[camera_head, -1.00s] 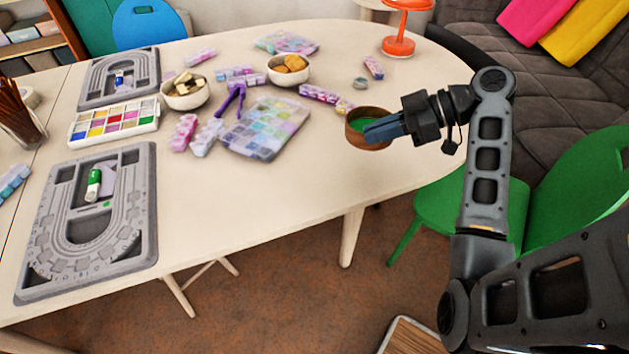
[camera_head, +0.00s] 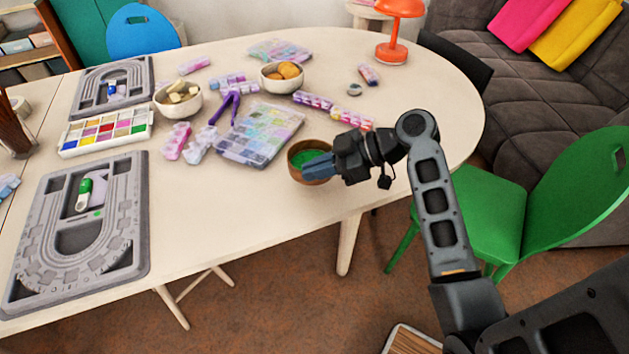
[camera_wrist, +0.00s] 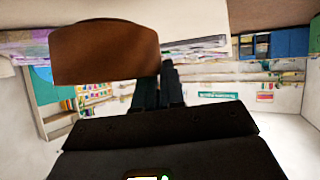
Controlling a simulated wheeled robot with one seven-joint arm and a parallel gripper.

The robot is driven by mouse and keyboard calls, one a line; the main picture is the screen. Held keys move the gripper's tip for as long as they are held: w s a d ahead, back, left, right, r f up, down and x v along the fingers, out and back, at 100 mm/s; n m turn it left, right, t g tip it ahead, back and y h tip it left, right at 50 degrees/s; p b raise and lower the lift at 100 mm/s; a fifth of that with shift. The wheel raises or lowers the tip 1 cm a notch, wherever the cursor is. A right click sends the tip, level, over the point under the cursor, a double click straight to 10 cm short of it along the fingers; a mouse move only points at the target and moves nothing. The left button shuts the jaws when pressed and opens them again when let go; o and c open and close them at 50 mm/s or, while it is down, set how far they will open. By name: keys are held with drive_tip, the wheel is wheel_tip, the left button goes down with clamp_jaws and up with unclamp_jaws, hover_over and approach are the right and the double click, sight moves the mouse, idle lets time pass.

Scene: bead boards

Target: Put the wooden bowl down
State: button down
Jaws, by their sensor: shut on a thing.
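The wooden bowl (camera_head: 309,174) is brown with green contents and sits at the near edge of the cream table in the head view. My gripper (camera_head: 318,167) is shut on its right-hand rim, with the blue-grey fingers reaching over the opening. In the wrist view the bowl (camera_wrist: 105,52) shows as a brown shape beyond the dark fingers (camera_wrist: 158,90). I cannot tell whether its base touches the table.
Left of the bowl lies a clear bead box (camera_head: 262,135). Bead strips (camera_head: 350,118) lie behind it. Two white bowls hold snacks (camera_head: 282,75), (camera_head: 178,98). Grey bead boards (camera_head: 80,225) lie at the left. The near table edge between board and bowl is clear.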

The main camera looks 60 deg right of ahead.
sight(315, 183)
drive_tip(key=shift+w+a+f, duration=0.1)
drive_tip(key=shift+f, duration=1.95)
drive_tip(key=shift+f, duration=0.15)
drive_tip(key=c, duration=1.2)
unclamp_jaws()
drive_tip(key=shift+c, duration=0.2)
